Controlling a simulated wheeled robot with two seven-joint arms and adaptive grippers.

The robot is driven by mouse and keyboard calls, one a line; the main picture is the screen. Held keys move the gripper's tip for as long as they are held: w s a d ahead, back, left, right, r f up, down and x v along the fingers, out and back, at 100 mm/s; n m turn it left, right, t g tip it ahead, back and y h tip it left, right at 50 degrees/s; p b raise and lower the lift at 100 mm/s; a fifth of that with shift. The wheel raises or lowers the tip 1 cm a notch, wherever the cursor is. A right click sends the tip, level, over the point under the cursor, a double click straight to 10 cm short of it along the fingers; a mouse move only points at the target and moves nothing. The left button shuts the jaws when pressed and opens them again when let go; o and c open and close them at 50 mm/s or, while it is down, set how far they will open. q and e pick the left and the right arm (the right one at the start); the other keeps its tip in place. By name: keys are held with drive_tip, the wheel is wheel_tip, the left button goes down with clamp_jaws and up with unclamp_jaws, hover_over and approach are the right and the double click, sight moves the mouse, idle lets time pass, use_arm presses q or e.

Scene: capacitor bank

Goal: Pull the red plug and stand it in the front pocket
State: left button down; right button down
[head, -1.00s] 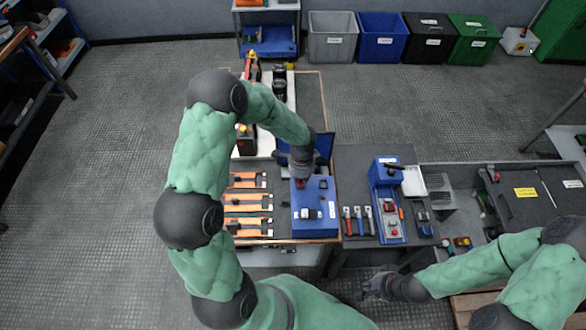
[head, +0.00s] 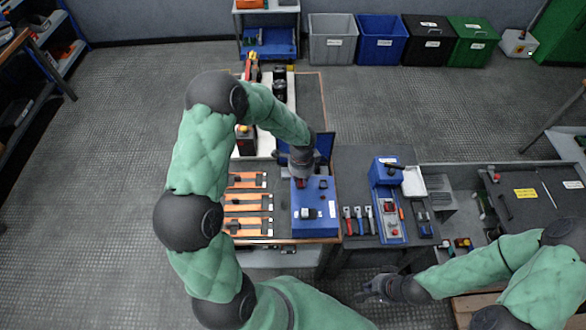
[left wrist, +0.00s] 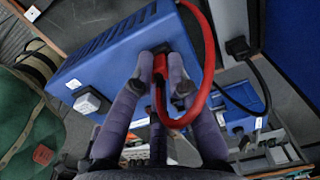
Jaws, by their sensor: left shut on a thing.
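The red plug (left wrist: 161,66) is held between the fingers of my left gripper (left wrist: 160,76), at the top of the blue box (left wrist: 118,52). Its red cable loops round to the right. I cannot tell whether the plug is still seated. In the head view my left gripper (head: 300,178) is over the back left of the blue box (head: 316,224), with a bit of red below it. A light block with a dark frame (head: 309,213) sits on the box. My right gripper (head: 364,289) is empty, looks open, and is off the front table edge. I cannot identify the front pocket.
Orange-and-dark strips (head: 247,202) lie left of the box. Red and blue handled tools (head: 357,220) and a blue tray (head: 386,205) are to the right. A black plug with a black cable (left wrist: 238,46) is beside the box in the wrist view.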

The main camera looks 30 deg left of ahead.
use_arm(q)
drive_tip(key=shift+s+d+f, duration=0.15)
drive_tip(key=shift+s+f, duration=0.3)
drive_tip(key=shift+f, duration=0.2)
drive_tip(key=c, duration=1.1)
unclamp_jaws()
drive_tip(key=shift+c, duration=0.2)
drive_tip(key=shift+w+f, duration=0.2)
drive_tip(key=shift+w, duration=0.05)
drive_tip(key=shift+r, duration=0.1)
drive_tip(key=shift+r, duration=0.1)
drive_tip(key=r, duration=1.2)
drive_tip(key=shift+w+a+r, duration=0.1)
drive_tip(key=shift+w+a, duration=0.1)
